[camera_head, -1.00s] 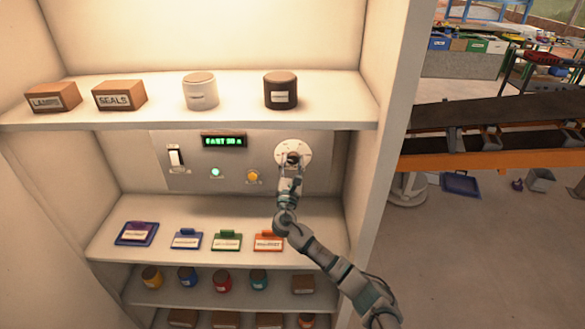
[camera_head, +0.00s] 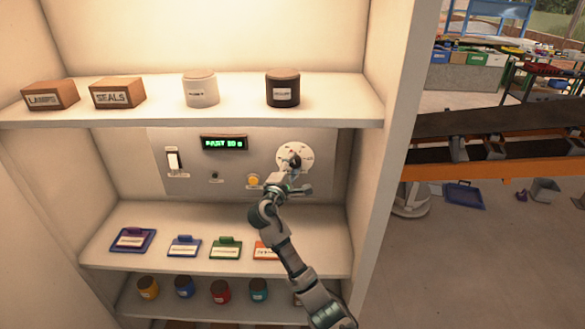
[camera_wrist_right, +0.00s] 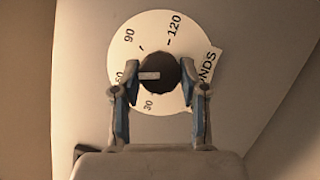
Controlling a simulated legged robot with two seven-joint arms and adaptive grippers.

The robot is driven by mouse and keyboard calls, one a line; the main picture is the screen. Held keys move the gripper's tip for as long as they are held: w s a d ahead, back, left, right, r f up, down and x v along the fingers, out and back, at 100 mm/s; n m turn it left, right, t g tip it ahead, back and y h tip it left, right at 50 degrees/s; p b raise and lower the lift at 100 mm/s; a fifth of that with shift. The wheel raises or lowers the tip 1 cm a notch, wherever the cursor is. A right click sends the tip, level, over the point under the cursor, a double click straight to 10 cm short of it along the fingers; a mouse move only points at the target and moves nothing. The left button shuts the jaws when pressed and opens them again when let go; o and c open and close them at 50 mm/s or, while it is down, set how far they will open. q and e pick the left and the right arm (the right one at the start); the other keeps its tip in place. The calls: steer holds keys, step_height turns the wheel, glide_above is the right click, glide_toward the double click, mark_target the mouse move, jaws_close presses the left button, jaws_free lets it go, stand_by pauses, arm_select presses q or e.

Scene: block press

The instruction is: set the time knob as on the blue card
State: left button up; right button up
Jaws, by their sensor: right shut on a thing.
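The time knob (camera_head: 294,161) is dark and sits on a white round dial (camera_head: 283,152) on the grey panel. In the right wrist view the knob (camera_wrist_right: 160,73) has a pale pointer mark aimed left, toward a number half hidden by a finger, between 30 and 90. My right gripper (camera_wrist_right: 157,88) is shut on the knob, a finger on each side; in the head view it shows at the dial (camera_head: 292,168). The blue card (camera_head: 184,246) lies on the shelf below; its print is too small to read. My left gripper is not in view.
The panel has a green-lit display (camera_head: 223,143), a white switch (camera_head: 174,160), a dark small lamp (camera_head: 214,175) and a yellow button (camera_head: 253,181). Jars stand below.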

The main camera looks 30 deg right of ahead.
steer(key=m+g+y, duration=0.1)
steer(key=m, duration=0.3)
steer(key=shift+r+m+p, duration=0.15)
steer(key=shift+m+p, duration=0.15)
steer(key=m+y+p, duration=0.1)
steer(key=m, duration=0.2)
steer(key=shift+m+g+y, duration=0.3)
steer(key=shift+g+y, duration=0.1)
steer(key=shift+m+y, duration=0.3)
steer(key=shift+f, duration=0.2)
steer(key=o, duration=1)
steer(key=shift+c, duration=0.2)
steer(key=shift+o, duration=0.8)
steer(key=shift+d, duration=0.1)
steer(key=shift+r, duration=0.1)
